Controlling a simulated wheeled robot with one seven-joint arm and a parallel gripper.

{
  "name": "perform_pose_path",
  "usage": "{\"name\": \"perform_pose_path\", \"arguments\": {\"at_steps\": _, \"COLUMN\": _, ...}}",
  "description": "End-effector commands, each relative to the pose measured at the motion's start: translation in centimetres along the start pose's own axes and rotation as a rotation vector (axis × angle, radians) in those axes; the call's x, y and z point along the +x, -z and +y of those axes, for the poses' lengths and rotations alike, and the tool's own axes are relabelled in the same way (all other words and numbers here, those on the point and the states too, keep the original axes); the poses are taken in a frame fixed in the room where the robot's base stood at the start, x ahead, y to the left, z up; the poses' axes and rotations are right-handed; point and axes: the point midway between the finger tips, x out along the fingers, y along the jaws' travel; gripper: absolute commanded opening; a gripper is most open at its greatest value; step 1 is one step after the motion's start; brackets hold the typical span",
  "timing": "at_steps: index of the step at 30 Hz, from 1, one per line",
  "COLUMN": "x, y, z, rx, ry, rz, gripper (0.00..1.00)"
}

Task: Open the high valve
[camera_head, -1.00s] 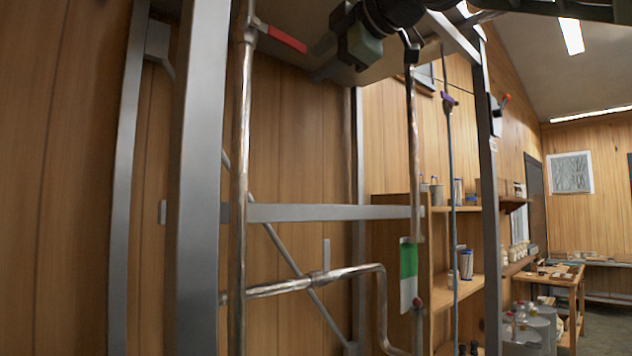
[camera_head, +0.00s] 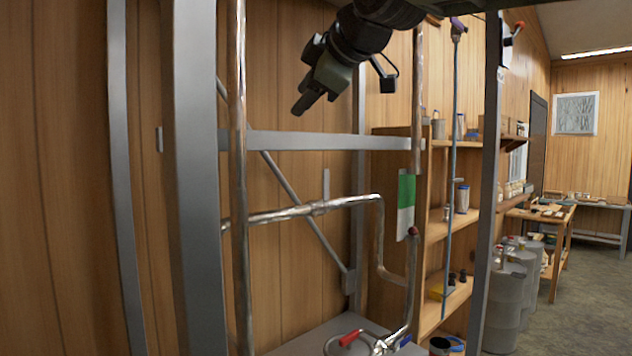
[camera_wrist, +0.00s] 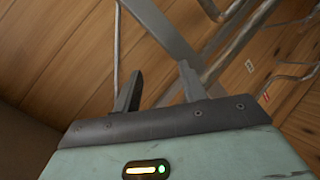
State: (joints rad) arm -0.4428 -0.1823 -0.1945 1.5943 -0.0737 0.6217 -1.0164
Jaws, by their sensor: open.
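The high valve with its red lever is out of the head view now. The upright metal pipe (camera_head: 239,170) that carried it still shows, running up past the top edge. My gripper (camera_head: 303,104) hangs at the top middle, to the right of this pipe, pointing down and left, open and empty. In the wrist view its two fingers (camera_wrist: 158,88) are apart with nothing between them. A lower red valve handle (camera_head: 350,337) shows at the bottom of the head view, far below my gripper.
A grey frame post (camera_head: 198,180) and crossbar (camera_head: 320,142) stand around the pipes. A bent pipe (camera_head: 345,203) runs below the crossbar. Wooden shelves (camera_head: 450,232) with jars stand to the right. Grey drums (camera_head: 507,300) stand on the floor at right, with free floor beyond.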

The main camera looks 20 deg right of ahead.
Motion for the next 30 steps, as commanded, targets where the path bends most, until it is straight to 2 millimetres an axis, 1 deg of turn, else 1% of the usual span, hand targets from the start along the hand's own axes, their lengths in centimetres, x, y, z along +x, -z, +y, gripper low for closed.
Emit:
{"name": "perform_pose_path", "arguments": {"at_steps": 3, "x": 1.4, "y": -1.3, "z": -1.6, "rx": 0.045, "ry": 0.030, "rz": -0.029, "gripper": 0.42}}
{"name": "perform_pose_path", "arguments": {"at_steps": 9, "x": 3.3, "y": -3.3, "z": -4.1, "rx": 0.125, "ry": 0.073, "rz": -0.074, "gripper": 0.42}}
{"name": "perform_pose_path", "arguments": {"at_steps": 15, "x": 5.0, "y": -5.4, "z": -6.9, "rx": 0.203, "ry": 0.116, "rz": -0.120, "gripper": 0.42}}
{"name": "perform_pose_path", "arguments": {"at_steps": 21, "x": 6.2, "y": -7.2, "z": -9.3, "rx": 0.274, "ry": 0.150, "rz": -0.163, "gripper": 0.42}}
{"name": "perform_pose_path", "arguments": {"at_steps": 24, "x": 6.6, "y": -7.9, "z": -10.2, "rx": 0.300, "ry": 0.162, "rz": -0.179, "gripper": 0.42}}
{"name": "perform_pose_path", "arguments": {"at_steps": 30, "x": 7.0, "y": -8.5, "z": -11.1, "rx": 0.326, "ry": 0.174, "rz": -0.196, "gripper": 0.42}}
